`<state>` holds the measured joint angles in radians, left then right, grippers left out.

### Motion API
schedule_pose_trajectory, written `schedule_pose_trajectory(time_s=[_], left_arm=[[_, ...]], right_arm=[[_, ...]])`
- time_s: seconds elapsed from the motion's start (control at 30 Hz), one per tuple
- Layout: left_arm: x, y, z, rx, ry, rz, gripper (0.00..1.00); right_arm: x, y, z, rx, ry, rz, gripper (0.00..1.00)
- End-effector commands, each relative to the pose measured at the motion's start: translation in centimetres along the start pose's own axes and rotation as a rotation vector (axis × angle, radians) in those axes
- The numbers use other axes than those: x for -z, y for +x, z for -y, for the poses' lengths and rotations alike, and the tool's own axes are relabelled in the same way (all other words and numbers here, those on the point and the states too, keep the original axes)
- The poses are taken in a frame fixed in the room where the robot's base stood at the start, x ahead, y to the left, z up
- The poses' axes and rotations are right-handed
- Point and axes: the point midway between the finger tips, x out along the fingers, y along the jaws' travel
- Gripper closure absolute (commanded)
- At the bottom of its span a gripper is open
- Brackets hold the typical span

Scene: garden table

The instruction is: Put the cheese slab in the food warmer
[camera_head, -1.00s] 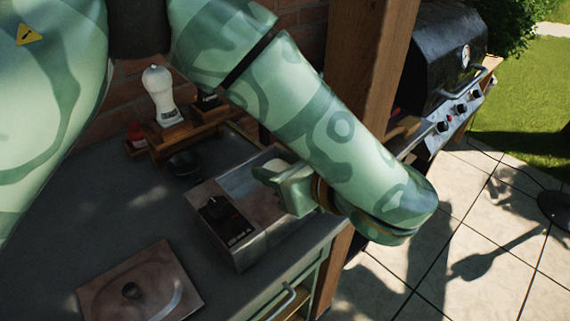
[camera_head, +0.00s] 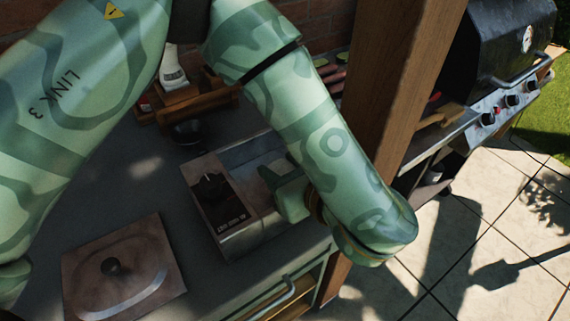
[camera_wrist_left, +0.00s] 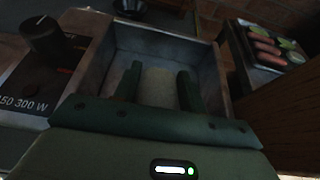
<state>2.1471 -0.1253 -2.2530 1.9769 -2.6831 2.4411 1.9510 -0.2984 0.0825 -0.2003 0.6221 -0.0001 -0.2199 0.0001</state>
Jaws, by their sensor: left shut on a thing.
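The food warmer (camera_head: 238,228) is a metal box with an open basin and a dark control panel with a knob. It stands on the grey counter, and its basin also shows in the wrist view (camera_wrist_left: 205,62). My left gripper (camera_head: 272,176) is over the basin, fingers pointing down into it. In the wrist view, its two fingers (camera_wrist_left: 160,78) are shut on the pale cheese slab (camera_wrist_left: 158,88), which sits within the basin outline. I cannot tell whether the slab touches the basin floor. The arm hides part of the warmer. My right gripper is not in view.
A metal lid with a dark knob (camera_head: 155,262) lies on the counter at the front left. A small dark bowl (camera_head: 187,133) and a wooden rack (camera_head: 205,104) stand behind the warmer. A wooden post (camera_head: 400,90) rises close to the right of my arm.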

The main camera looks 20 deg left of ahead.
Motion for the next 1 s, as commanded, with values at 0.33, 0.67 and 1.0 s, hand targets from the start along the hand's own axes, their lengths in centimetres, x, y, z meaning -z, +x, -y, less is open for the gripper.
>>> schedule_pose_trajectory(time_s=[0.33,0.67,1.0], left_arm=[[1.4,0.5,-0.1,0.001,0.004,-0.004,0.81],[1.7,0.5,-0.1,0.003,0.011,-0.003,0.37],[0.2,-2.2,0.0,0.007,0.010,-0.001,0.37]], right_arm=[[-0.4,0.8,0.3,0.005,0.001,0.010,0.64],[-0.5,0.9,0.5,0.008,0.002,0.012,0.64],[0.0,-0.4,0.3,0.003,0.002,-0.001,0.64]])
